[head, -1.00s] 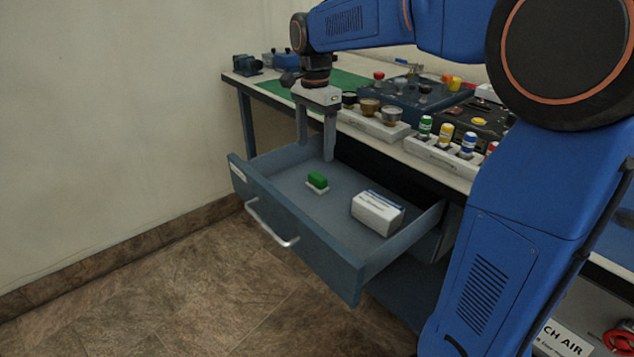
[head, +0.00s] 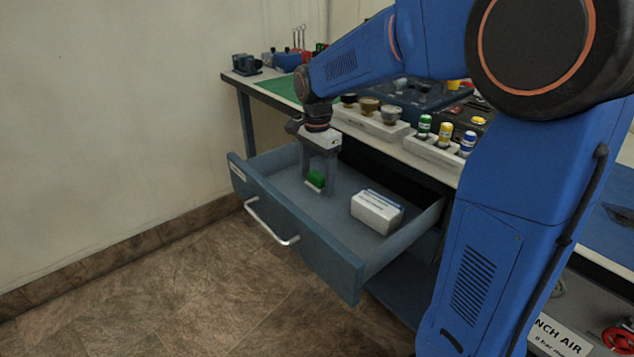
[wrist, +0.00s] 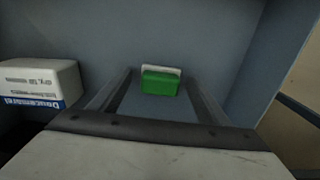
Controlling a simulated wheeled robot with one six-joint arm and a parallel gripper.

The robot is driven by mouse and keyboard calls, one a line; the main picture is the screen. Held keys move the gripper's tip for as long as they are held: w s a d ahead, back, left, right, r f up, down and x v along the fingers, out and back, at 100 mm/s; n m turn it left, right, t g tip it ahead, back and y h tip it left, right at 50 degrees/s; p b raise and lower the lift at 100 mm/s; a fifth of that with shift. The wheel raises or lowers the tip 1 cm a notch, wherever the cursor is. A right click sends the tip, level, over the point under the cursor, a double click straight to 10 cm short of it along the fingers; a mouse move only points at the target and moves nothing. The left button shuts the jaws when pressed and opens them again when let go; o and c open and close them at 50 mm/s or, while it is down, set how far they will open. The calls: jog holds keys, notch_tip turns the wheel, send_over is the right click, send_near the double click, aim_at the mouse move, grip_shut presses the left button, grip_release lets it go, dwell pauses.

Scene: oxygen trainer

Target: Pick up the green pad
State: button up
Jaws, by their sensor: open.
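The green pad (head: 316,179) sits on a small white base in the open drawer (head: 285,207). In the wrist view the green pad (wrist: 160,82) shows ahead between the two fingers, with its white base behind it. My gripper (head: 318,186) points down into the drawer with its fingers around the pad's place in the head view. The gripper also shows in the wrist view (wrist: 160,88), open, with nothing held. Whether a finger touches the pad cannot be told.
A white box (head: 377,211) with blue print lies in the drawer to the right of the pad. The drawer walls stand close around. The workbench above holds a row of coloured bottles (head: 445,133) and a green mat (head: 283,90).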

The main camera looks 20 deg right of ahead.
aim_at(318, 175)
jog(key=c, duration=1.1)
jog(key=shift+c, duration=0.2)
notch_tip(318, 175, up, 10)
jog(key=shift+r, duration=0.1)
jog(key=o, duration=0.4)
jog(key=c, duration=0.3)
